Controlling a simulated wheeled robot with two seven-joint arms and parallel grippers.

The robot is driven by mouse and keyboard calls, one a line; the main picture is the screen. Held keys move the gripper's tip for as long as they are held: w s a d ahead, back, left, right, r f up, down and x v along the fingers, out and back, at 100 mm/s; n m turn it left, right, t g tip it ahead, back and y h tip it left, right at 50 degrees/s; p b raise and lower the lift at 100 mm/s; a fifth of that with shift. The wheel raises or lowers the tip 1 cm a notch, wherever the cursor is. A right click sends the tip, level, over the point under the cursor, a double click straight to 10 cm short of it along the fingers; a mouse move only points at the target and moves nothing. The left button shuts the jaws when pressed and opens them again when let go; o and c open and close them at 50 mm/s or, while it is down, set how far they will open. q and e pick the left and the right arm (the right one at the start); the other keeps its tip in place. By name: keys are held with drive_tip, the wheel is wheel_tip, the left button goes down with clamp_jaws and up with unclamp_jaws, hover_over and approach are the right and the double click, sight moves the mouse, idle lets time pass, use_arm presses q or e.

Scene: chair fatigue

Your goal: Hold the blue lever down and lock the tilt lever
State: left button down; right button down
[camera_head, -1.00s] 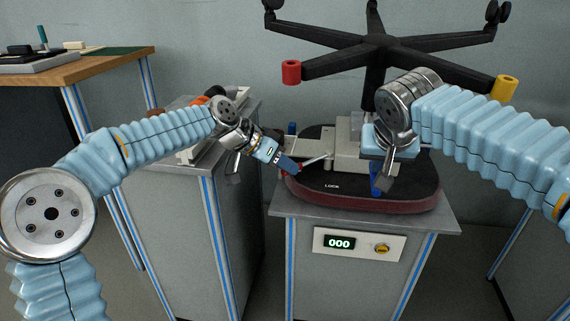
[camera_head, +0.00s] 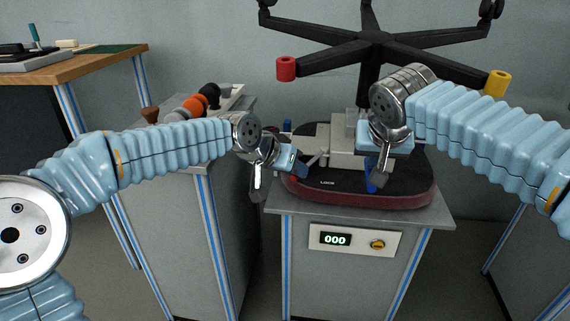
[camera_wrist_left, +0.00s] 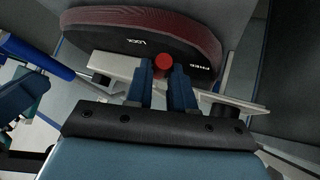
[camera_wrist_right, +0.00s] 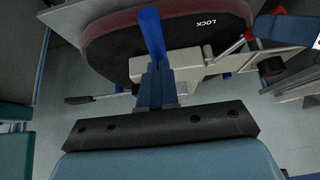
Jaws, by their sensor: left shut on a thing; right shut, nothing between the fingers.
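The seat (camera_head: 410,192) lies upside down on the stand, its dark underside up with a LOCK label. My left gripper (camera_head: 298,168) is shut on the tilt lever's red knob (camera_wrist_left: 163,62), held between its fingertips beside the seat edge. The knob sits between the LOCK and FREE labels in the left wrist view. The tilt lever's grey rod (camera_head: 318,157) runs to the mechanism. The blue lever (camera_wrist_right: 152,36) sticks out over the seat; it also shows in the head view (camera_head: 373,186). My right gripper (camera_wrist_right: 155,82) is shut and empty against or just over the blue lever; exact contact is unclear.
The stand's front panel has a display (camera_head: 335,240) reading 000 and a yellow button (camera_head: 377,245). The chair's black star base (camera_head: 375,42) rises behind, with red (camera_head: 286,69) and yellow (camera_head: 498,83) end pieces. A cabinet (camera_head: 190,230) with orange and black rollers stands left.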

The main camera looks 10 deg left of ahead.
use_arm(q)
drive_tip(key=shift+s+d+f+n+t+y, duration=0.1)
drive_tip(key=shift+s+d+n+t+y, duration=0.15)
drive_tip(key=shift+d+n+y, duration=0.25)
drive_tip(key=shift+s+d+r+n+t+y, duration=0.1)
drive_tip(key=shift+s+d+n+t+y, duration=0.15)
drive_tip(key=shift+d+n, duration=0.4)
drive_tip(key=shift+s+d+f+n+t+y, duration=0.1)
drive_tip(key=shift+s+d+n+y, duration=0.1)
drive_tip(key=shift+d+n+y, duration=0.4)
use_arm(e)
drive_tip(key=shift+f, duration=0.2)
use_arm(q)
drive_tip(key=shift+d, duration=0.2)
drive_tip(key=c, duration=1)
unclamp_jaws()
drive_tip(key=shift+o, duration=0.2)
drive_tip(key=v, duration=1.2)
drive_tip(key=shift+a, duration=0.2)
